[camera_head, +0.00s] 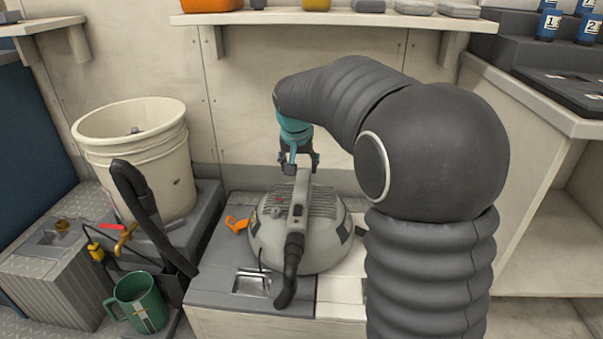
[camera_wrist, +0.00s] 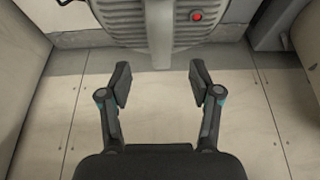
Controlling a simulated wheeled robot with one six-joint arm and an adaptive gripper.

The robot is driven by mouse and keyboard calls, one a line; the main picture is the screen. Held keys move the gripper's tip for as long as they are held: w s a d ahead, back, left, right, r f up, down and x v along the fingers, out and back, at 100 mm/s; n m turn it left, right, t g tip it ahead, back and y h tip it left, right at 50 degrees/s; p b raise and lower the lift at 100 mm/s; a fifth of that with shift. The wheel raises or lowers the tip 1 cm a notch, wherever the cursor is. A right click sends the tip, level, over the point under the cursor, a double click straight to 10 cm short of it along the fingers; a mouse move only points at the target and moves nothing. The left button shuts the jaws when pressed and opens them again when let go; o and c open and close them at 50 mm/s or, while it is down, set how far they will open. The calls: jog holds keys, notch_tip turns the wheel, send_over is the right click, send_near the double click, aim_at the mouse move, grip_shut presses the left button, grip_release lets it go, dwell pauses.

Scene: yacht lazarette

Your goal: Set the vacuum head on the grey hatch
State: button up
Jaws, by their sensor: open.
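The vacuum head (camera_head: 325,235) is a grey dome with a ribbed top, a handle and a black hose end. It stands upright on a bench, mostly over the grey hatch (camera_head: 217,268), its right side reaching the pale panel beside it. The hatch has a recessed metal pull, and the vacuum hides part of it. My gripper (camera_head: 301,163) points down at the vacuum's rear, by the handle's far end. In the wrist view my gripper (camera_wrist: 159,84) is open; the handle (camera_wrist: 160,32) reaches toward the space between its fingers. I cannot tell whether they touch.
A cream bucket (camera_head: 165,173) and a green mug (camera_head: 139,303) stand at left. An orange clip (camera_head: 236,224) lies left of the vacuum. A shelf (camera_head: 300,17) crosses the wall above. The pale panel (camera_head: 340,293) has some bare room at its front.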

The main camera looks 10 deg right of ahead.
jog(key=s+d+r+n, duration=0.1)
jog(key=s+r, duration=0.1)
jog(key=s, duration=0.7)
jog(key=s+r+n, duration=0.1)
jog(key=s+r, duration=0.2)
jog(key=s, duration=0.6)
jog(key=s+f, duration=0.2)
jog(key=s, duration=0.6)
jog(key=s+f+n+t+y, duration=0.1)
jog(key=s+f, duration=0.2)
jog(key=s, duration=0.5)
jog(key=shift+s+f+n, duration=0.25)
jog(key=shift+s+n, duration=0.05)
jog(key=shift+s, duration=0.05)
notch_tip(320, 180, up, 7)
jog(key=p, duration=0.6)
jog(key=shift+p, duration=0.4)
jog(key=shift+f, duration=0.1)
